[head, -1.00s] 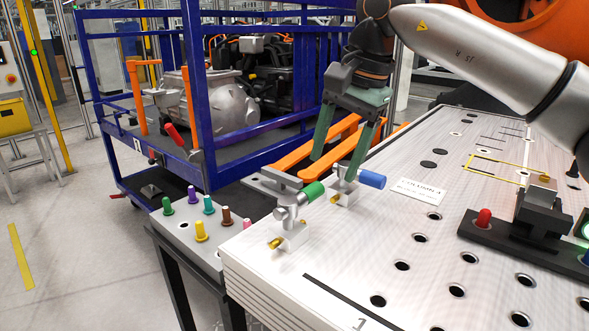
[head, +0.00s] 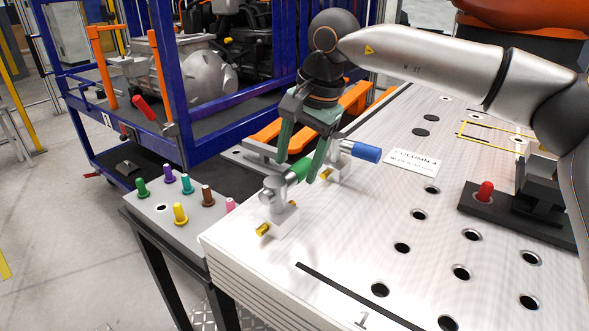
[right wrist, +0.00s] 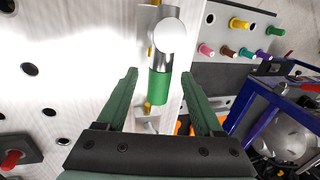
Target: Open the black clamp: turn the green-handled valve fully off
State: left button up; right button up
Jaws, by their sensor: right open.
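The green-handled valve (head: 299,170) sits near the table's front left corner, on a light metal block with a brass fitting. Its handle lies level, and the valve also shows in the right wrist view (right wrist: 159,88). My right gripper (head: 298,168), with green fingers, is open at the handle. In the right wrist view my right gripper (right wrist: 159,74) has one finger on each side of the green handle, with gaps showing on both sides. A black fixture (head: 541,196) on a dark base at the right may be the black clamp; whether it is open cannot be told. My left gripper is out of view.
A blue-handled valve (head: 362,151) stands close behind the green one. A red knob (head: 484,191) sits on the dark base. A side stand (head: 203,222) holds several coloured pegs. A blue frame cart (head: 174,90) stands behind. The holed tabletop is clear in front.

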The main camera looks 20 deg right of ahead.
jog(key=shift+x, duration=1.2)
grip_shut()
dwell(0.6)
